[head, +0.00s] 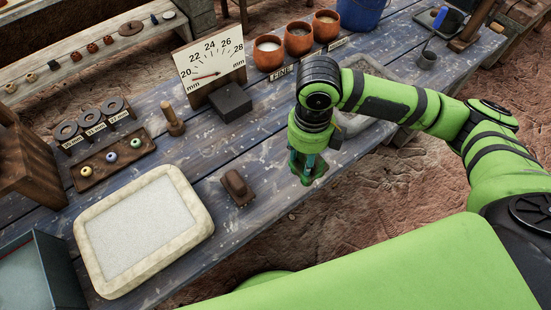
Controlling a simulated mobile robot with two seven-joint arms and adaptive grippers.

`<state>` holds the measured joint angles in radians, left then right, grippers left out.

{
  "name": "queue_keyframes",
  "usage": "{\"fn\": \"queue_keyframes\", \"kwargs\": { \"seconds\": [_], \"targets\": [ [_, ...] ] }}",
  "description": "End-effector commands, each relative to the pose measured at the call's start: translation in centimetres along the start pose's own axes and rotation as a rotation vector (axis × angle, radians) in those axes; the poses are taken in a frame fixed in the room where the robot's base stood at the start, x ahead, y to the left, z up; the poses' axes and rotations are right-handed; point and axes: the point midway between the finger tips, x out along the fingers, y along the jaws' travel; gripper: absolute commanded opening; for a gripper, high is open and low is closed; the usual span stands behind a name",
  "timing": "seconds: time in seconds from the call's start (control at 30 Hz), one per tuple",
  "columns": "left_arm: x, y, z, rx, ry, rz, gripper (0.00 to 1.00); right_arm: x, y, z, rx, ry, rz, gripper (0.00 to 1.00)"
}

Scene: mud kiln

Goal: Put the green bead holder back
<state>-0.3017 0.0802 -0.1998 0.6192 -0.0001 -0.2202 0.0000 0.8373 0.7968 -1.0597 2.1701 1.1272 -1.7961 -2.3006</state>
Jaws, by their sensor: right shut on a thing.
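My right gripper (306,176) points down in front of the table's near edge, right of the small brown wooden block (237,187). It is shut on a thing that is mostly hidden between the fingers. Teal and green show there, but I cannot tell the held thing's full shape, or whether it is the green bead holder. My left gripper is out of view.
A cream-rimmed sand tray (205,228) fills the near left. A wooden peg (172,118), a dark box (230,102) and a gauge board (210,65) stand behind. Orange pots (298,39) and a blue bucket (361,14) are farther back. Table is clear around the brown block.

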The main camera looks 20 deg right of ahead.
Motion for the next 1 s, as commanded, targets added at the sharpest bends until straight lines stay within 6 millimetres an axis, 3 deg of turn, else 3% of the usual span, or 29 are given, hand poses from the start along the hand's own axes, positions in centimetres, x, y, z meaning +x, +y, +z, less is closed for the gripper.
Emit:
{"fn": "queue_keyframes", "kwargs": {
  "seconds": [0.2,0.4,0.57,0.83,1.0],
  "targets": [
    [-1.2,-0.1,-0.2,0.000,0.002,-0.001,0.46,2.7,1.4,5.0,0.004,0.001,0.003,0.09],
    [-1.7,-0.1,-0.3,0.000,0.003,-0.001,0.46,4.6,2.1,7.8,0.003,-0.001,0.001,0.09],
    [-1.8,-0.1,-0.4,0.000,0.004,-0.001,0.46,5.3,2.2,8.4,0.003,0.001,0.000,0.09],
    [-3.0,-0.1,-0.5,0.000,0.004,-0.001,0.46,8.7,2.2,8.3,0.003,0.001,0.000,0.09],
    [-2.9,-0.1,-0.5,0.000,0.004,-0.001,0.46,9.1,2.2,8.4,0.001,-0.003,-0.001,0.09]
  ]
}}
